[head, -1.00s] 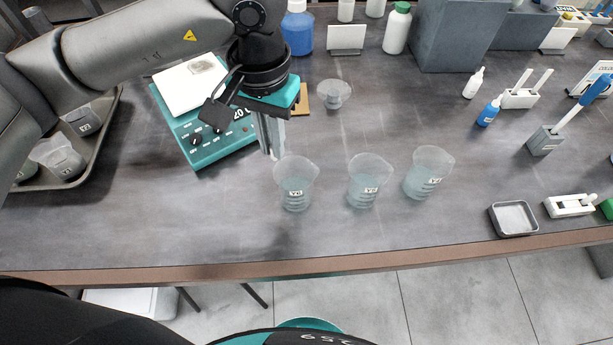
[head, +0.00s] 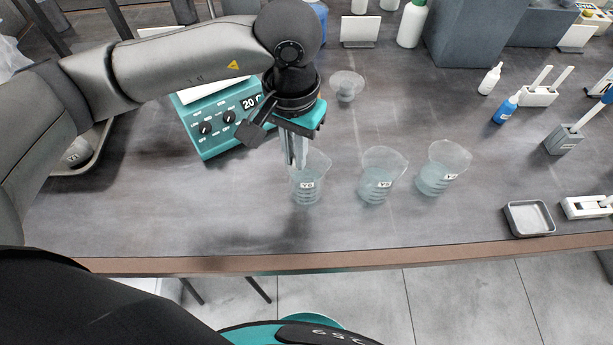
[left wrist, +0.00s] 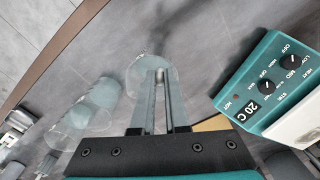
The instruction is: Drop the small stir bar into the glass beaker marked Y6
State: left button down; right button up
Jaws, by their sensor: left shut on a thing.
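Three clear glass beakers with pale liquid stand in a row. The leftmost beaker (head: 308,190) has a small label that looks like Y6, though it is hard to read. The middle beaker (head: 376,186) and right beaker (head: 438,178) also carry labels too small to read surely. My left gripper (head: 296,164) points down with its fingertips at the leftmost beaker's rim, overlapping its left side. It is shut on the small stir bar, which is mostly hidden between the fingers. In the left wrist view the fingertips (left wrist: 158,73) overlap that beaker's mouth (left wrist: 134,76). My right gripper is not visible.
A teal hot plate (head: 222,122) stands left of the gripper. A small glass dish (head: 346,86) is behind the beakers. A metal tray (head: 529,218) lies at the right. The bench's front edge (head: 400,253) is clear before the beakers.

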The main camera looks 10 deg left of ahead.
pick_arm(q)
jog(key=c, duration=0.8)
grip_release()
jog(key=shift+c, duration=0.2)
notch_tip(320, 180, up, 15)
jog(key=shift+r, duration=0.15)
